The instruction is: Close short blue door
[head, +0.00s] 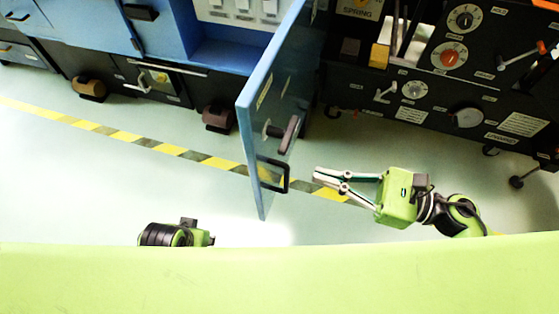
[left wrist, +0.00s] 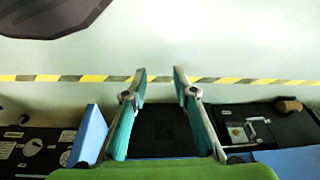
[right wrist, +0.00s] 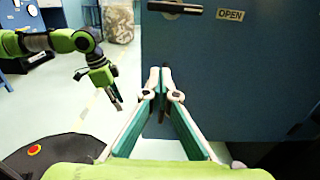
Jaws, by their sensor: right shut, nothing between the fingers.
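The blue door (head: 268,105) stands open in the head view, swung out from the blue cabinet toward me. It has a black bar handle (head: 272,175) near its free end. My right gripper (head: 317,177) is to the right of the door, apart from the handle, with its fingers together and empty. In the right wrist view the door's dark blue face (right wrist: 235,85) is in front of the closed fingertips (right wrist: 160,72); whether they touch it I cannot tell. My left gripper (left wrist: 160,72) is open and empty in the left wrist view; its fingers are hidden in the head view.
The blue cabinet (head: 178,50) is at the upper left. A black panel with knobs and levers (head: 445,85) stands at the upper right. A yellow-black striped line (head: 130,135) crosses the pale floor, which is clear left of the door.

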